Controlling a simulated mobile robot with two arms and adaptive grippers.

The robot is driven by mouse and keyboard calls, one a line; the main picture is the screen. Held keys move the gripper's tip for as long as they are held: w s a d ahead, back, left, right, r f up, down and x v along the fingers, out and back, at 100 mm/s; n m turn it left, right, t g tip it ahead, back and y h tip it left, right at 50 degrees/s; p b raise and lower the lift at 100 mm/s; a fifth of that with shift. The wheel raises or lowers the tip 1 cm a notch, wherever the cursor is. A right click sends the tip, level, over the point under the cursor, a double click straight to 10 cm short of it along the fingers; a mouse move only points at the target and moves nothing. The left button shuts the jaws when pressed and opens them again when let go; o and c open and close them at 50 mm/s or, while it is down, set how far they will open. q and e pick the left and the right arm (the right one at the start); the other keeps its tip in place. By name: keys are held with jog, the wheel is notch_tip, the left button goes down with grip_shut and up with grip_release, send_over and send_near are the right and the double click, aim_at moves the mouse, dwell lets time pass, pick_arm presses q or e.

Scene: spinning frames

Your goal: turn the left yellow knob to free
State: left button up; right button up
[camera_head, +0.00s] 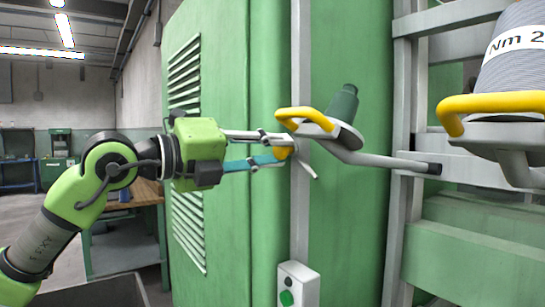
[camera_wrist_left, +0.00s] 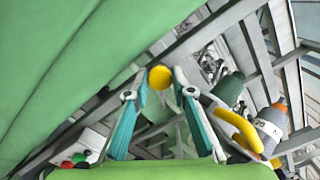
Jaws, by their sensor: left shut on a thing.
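In the left wrist view the yellow knob (camera_wrist_left: 160,77) shows as a round disc between the two fingertips of my left gripper (camera_wrist_left: 160,80). The fingers partly hide the knob in the head view, and its turn position cannot be told. My right gripper is not in view.
Just above the fingers is the curved yellow handle (camera_head: 305,117) beside a dark green cone (camera_head: 343,104). A second yellow handle (camera_head: 492,102) and a grey spool (camera_head: 512,55) are at right. A green cabinet (camera_head: 212,60) stands behind. A small switch box (camera_head: 298,286) is below.

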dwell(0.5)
pick_arm(q)
jog(key=o, duration=1.1)
jog(key=shift+o, duration=0.2)
jog(key=v, duration=1.2)
jog(key=shift+c, duration=0.2)
